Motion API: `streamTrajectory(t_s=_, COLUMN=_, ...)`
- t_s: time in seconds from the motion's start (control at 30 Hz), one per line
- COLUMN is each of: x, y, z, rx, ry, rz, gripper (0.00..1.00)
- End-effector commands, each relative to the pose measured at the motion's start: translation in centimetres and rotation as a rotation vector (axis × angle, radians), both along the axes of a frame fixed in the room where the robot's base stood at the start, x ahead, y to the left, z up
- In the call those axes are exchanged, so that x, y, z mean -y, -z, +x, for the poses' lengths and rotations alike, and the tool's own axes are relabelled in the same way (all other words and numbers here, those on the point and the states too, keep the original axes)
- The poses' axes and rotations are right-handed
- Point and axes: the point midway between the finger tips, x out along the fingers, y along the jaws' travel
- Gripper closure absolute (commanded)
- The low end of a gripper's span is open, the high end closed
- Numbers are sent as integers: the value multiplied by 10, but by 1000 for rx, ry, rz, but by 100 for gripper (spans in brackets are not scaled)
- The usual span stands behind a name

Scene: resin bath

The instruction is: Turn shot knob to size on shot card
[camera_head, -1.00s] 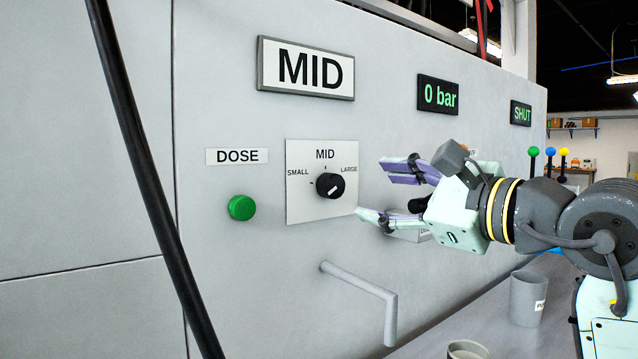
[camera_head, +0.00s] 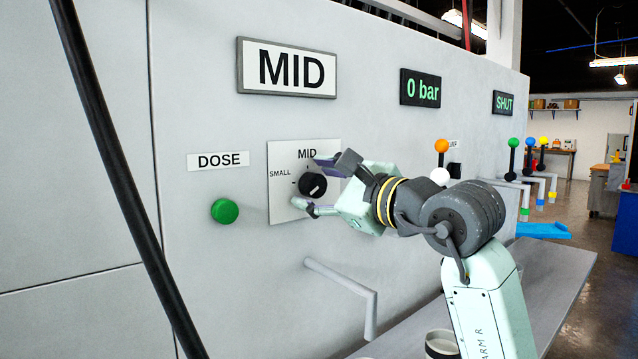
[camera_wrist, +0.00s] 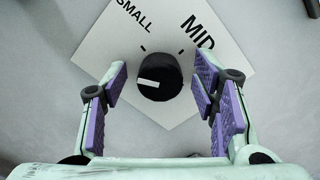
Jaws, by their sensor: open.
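The shot knob (camera_head: 313,186) is black and round with a white mark, on a white square plate (camera_head: 283,214). The plate reads SMALL at left and MID at top; its right side is hidden behind my gripper. A framed card (camera_head: 287,68) above reads MID. My gripper (camera_head: 318,184) is open at the plate, one finger above the knob and one below. In the wrist view the knob (camera_wrist: 159,77) sits between the open fingers (camera_wrist: 161,76), with gaps on both sides. Its white mark lies off-centre; which label it points to I cannot tell.
A green button (camera_head: 225,211) under a DOSE label (camera_head: 219,160) is left of the plate. A grey pipe (camera_head: 342,288) juts out below. Displays read 0 bar (camera_head: 420,88) and SHUT (camera_head: 503,103). Levers with coloured balls (camera_head: 513,143) stand at right. A black pole (camera_head: 125,190) crosses the left.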

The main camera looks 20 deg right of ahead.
Motion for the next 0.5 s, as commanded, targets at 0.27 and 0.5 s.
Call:
streamTrajectory(t_s=0.27, x=0, y=0, z=0, rx=0, ry=0, rz=0, gripper=62)
streamTrajectory(t_s=0.5, x=0, y=0, z=0, rx=0, ry=0, rz=0, gripper=78)
